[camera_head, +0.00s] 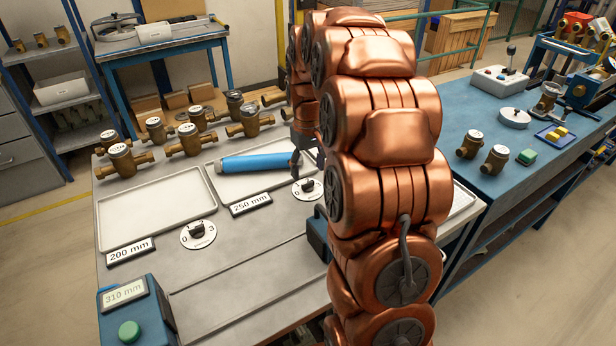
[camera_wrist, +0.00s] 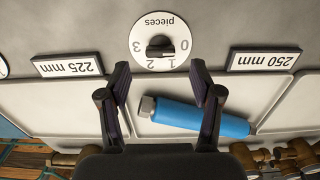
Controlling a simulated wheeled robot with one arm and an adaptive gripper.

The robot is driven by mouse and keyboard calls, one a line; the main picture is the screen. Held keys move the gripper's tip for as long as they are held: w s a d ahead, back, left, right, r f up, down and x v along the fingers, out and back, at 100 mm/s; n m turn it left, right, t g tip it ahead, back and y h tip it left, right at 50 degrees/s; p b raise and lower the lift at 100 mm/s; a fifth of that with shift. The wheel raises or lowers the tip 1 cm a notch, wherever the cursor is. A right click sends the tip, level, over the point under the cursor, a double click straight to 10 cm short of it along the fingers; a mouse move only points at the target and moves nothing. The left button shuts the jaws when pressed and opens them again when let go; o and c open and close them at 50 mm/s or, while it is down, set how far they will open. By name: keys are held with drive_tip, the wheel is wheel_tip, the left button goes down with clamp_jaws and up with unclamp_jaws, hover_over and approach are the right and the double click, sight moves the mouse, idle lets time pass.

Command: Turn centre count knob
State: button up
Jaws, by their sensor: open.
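The count knob is a dark bar on a round white dial (camera_wrist: 165,30) marked "pieces", between the 225 mm (camera_wrist: 68,66) and 250 mm (camera_wrist: 262,60) labels in the upside-down wrist view. In the head view this dial (camera_head: 308,189) is partly covered by my arm. My gripper (camera_wrist: 160,70) is open and empty. Its fingertips are to either side of the dial's numbered edge in the wrist view and do not appear to touch the knob. In the head view my gripper (camera_head: 306,158) is just behind the dial, mostly hidden by my copper arm.
A blue cylinder with a grey end (camera_wrist: 195,116) lies in a tray close by my fingers. Another count dial (camera_head: 198,236) sits by the 200 mm label (camera_head: 130,251). Brass meters (camera_head: 190,140) stand along the back. A display box (camera_head: 130,310) is at the front left.

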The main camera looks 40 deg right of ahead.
sight(308, 182)
drive_tip(key=shift+f+p, duration=0.45)
drive_tip(key=shift+f, duration=1.7)
drive_tip(key=c, duration=1.1)
drive_tip(key=shift+b, duration=0.35)
drive_tip(key=shift+c, duration=0.2)
drive_tip(key=shift+f+m+b, duration=0.2)
drive_tip(key=shift+m+b, duration=0.75)
drive_tip(key=shift+m, duration=0.05)
drive_tip(key=m+b, duration=0.2)
drive_tip(key=shift+m, duration=0.4)
drive_tip(key=m+b, duration=0.2)
drive_tip(key=m, duration=0.1)
drive_tip(key=shift+r, duration=0.1)
drive_tip(key=shift+m+b, duration=0.5)
drive_tip(key=shift+m, duration=1.4)
drive_tip(key=shift+r, duration=0.1)
